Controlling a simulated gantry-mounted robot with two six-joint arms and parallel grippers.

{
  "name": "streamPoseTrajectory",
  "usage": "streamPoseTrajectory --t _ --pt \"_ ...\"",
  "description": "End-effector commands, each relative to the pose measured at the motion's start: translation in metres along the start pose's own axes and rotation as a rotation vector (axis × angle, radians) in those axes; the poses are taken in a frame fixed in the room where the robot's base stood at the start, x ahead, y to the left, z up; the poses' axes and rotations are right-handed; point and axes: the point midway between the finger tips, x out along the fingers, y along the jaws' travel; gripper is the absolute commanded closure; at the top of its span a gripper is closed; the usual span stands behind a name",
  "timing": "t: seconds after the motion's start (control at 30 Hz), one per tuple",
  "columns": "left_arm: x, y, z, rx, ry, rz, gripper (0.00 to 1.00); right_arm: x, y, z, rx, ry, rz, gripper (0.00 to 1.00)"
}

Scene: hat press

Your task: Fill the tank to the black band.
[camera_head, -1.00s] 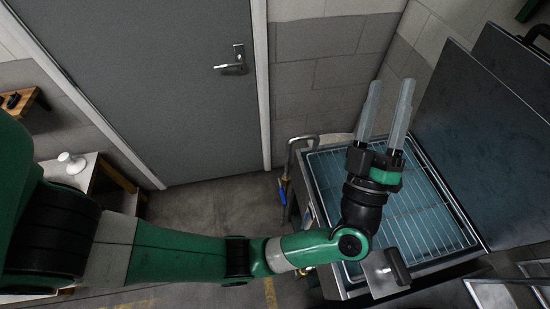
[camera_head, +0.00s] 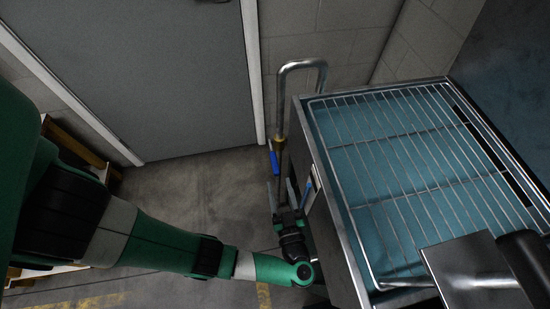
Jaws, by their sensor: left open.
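The steel tank (camera_head: 340,215) stands at the right with a wire rack (camera_head: 385,150) over its blue interior. A black band (camera_head: 492,152) runs along the inner far-right wall. I cannot tell the water level against it. A bent metal pipe (camera_head: 302,66) rises beside the tank's left wall. A blue lever (camera_head: 274,160) sits low on this pipe's line. My left gripper (camera_head: 282,190) is open beside the tank's left side, fingers pointing up, just below the blue lever. I cannot tell whether it touches anything. My right gripper is out of view.
A steel plate with a black handle (camera_head: 470,265) lies over the tank's near corner. A blue and white fitting (camera_head: 312,188) is on the tank's left wall. A grey door (camera_head: 140,70) is behind, with bare floor (camera_head: 205,185) in front. A dark panel (camera_head: 515,75) stands at right.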

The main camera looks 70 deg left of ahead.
Motion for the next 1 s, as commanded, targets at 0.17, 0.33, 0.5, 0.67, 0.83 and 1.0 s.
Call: streamPoseTrajectory --t 0.17,0.33,0.5,0.67,0.83,1.0 --pt "0.034 -0.001 0.002 -0.003 -0.001 -0.006 0.45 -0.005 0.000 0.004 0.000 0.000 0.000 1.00" --pt "0.073 -0.001 0.003 -0.003 -0.001 -0.007 0.45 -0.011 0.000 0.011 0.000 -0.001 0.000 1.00" --pt "0.100 -0.001 0.002 -0.004 0.000 -0.003 0.45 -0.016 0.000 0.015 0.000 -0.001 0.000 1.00" --pt "0.109 0.000 0.000 -0.002 0.001 0.000 0.45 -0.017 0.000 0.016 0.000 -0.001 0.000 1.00" --pt "0.109 0.000 -0.001 -0.002 0.001 0.001 0.45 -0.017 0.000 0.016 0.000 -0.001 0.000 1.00" --pt "0.108 0.000 -0.001 -0.002 0.001 0.001 0.68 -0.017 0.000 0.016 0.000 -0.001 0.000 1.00"
